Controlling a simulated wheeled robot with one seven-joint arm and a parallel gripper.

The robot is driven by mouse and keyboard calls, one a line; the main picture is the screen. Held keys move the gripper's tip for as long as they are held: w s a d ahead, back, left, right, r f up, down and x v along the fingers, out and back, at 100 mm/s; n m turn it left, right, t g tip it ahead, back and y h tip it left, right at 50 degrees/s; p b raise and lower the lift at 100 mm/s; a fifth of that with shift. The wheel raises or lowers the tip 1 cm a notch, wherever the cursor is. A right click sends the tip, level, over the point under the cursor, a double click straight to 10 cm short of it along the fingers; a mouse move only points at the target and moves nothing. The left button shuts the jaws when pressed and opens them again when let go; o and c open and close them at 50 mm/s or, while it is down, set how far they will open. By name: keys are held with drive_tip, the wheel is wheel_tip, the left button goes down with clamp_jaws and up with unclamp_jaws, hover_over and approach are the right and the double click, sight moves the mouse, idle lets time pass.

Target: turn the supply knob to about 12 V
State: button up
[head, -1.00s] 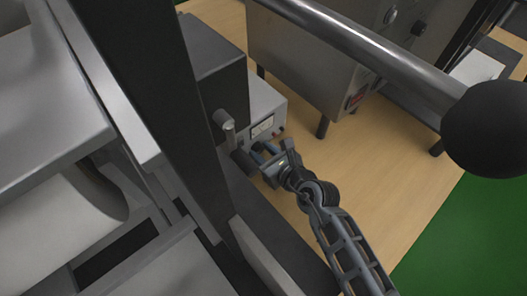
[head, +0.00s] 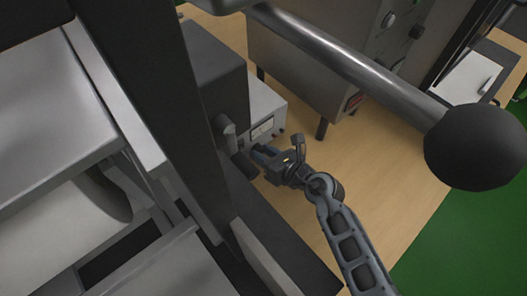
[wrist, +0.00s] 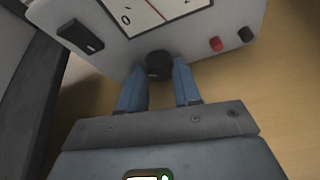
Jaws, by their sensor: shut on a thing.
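The supply is a small light-grey box; it stands on the wooden bench in the head view (head: 262,103), beside a dark box. In the wrist view its front (wrist: 185,35) carries a white meter (wrist: 165,10) with a red needle; only part of the scale shows, and I cannot read a voltage. The black supply knob (wrist: 158,66) sits below the meter. My gripper (wrist: 161,70) has its two blue fingers on either side of the knob and is shut on it. In the head view my gripper (head: 257,153) is at the supply's front, and the knob is hidden.
A black rocker switch (wrist: 80,37) and red (wrist: 216,44) and black (wrist: 246,34) terminals flank the knob. A large grey cabinet (head: 310,75) stands behind. A metal bar with a black ball (head: 475,147) crosses the head view. Bare bench (head: 390,165) lies to the right.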

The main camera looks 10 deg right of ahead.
drive_tip(key=m+y, duration=0.1)
drive_tip(key=m+g+y, duration=0.1)
drive_tip(key=m, duration=0.1)
drive_tip(key=shift+w+d, duration=0.15)
drive_tip(key=shift+d, duration=0.1)
drive_tip(key=m+y, duration=0.2)
drive_tip(key=m, duration=0.2)
drive_tip(key=shift+f+g, duration=0.15)
drive_tip(key=shift+g, duration=0.15)
drive_tip(key=shift+y, duration=0.3)
drive_tip(key=o, duration=1.1)
drive_tip(key=shift+c, duration=0.2)
drive_tip(key=shift+d, duration=0.1)
drive_tip(key=v, duration=0.7)
drive_tip(key=shift+s+d+b, duration=0.2)
drive_tip(key=shift+d+b, duration=0.05)
drive_tip(key=shift+b, duration=0.1)
